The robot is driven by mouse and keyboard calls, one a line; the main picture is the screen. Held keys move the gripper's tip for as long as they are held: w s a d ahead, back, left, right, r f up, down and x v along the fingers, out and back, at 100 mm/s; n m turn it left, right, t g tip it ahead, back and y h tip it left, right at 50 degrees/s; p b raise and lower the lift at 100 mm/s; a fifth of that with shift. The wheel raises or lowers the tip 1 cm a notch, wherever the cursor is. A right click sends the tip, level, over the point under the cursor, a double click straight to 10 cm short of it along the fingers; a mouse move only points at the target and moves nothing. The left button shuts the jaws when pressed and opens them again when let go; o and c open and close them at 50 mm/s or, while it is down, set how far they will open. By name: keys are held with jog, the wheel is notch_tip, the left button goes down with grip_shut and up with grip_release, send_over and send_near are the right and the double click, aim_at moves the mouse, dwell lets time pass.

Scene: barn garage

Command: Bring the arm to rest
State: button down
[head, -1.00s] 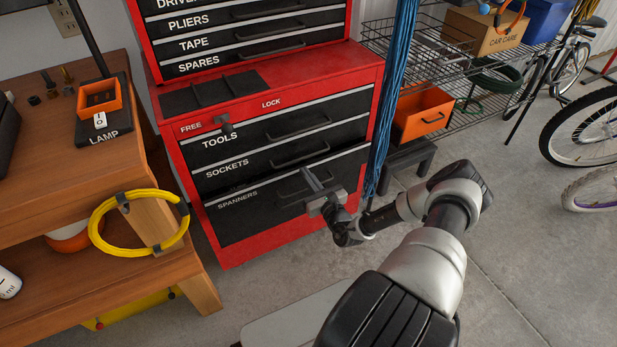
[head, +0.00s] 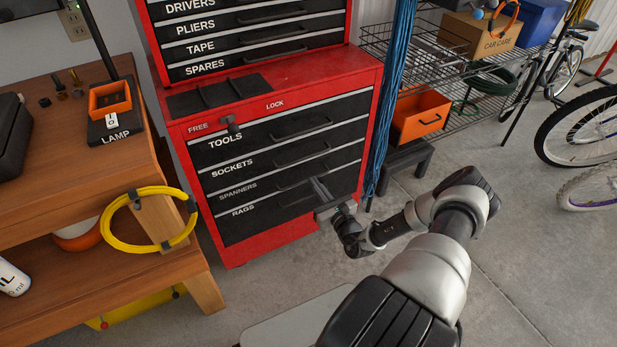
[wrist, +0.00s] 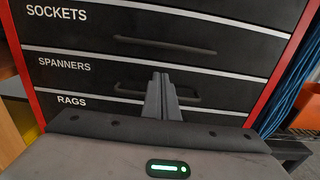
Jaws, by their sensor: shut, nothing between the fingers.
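My gripper (head: 320,190) is shut and empty in the head view, in front of the lower drawers of the red tool chest (head: 215,250). In the wrist view the shut fingers (wrist: 161,97) point at the chest, overlapping the handle of a lower drawer in the picture. I cannot tell the exact gap, but no drawer is gripped. The drawers labelled TOOLS, SOCKETS, SPANNERS (wrist: 75,66) and RAGS look closed. My arm reaches out from the bottom of the head view.
A wooden workbench (head: 60,200) with a lamp switch (head: 112,121) and a yellow cable coil (head: 120,240) stands at left. A blue cable bundle (head: 390,100) hangs right of the chest. A wire shelf (head: 465,115) and bicycles (head: 590,125) stand at right. Concrete floor (head: 530,270) is open at lower right.

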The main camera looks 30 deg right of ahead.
jog(key=s+p, duration=0.1)
jog(key=s, duration=0.6)
jog(key=w+a+r+n+g+y, duration=0.2)
jog(key=a+r+n+g+y, duration=0.2)
jog(key=a+r+n+y, duration=0.35)
jog(key=w+a+r+n+g+y, duration=0.1)
jog(key=a+r+n+g+y, duration=0.25)
jog(key=a+r+n, duration=0.55)
jog(key=s+a+r+n+g+h, duration=0.3)
jog(key=s+a+r+n+g, duration=0.3)
jog(key=r, duration=0.4)
jog(key=s+a+r+n+g+h, duration=0.2)
jog(key=s+a+r+n+g, duration=0.3)
jog(key=r+n, duration=0.35)
jog(key=s+r+n+t+h, duration=0.3)
jog(key=s+r+h, duration=0.1)
jog(key=s+r, duration=0.3)
jog(key=s+d+r+n+t+h, duration=0.1)
jog(key=s+d+r+t+h, duration=0.2)
jog(key=s+d, duration=0.45)
notch_tip(320, 180, up, 20)
jog(key=p, duration=2)
jog(key=shift+d, duration=0.15)
jog(key=shift+w, duration=0.1)
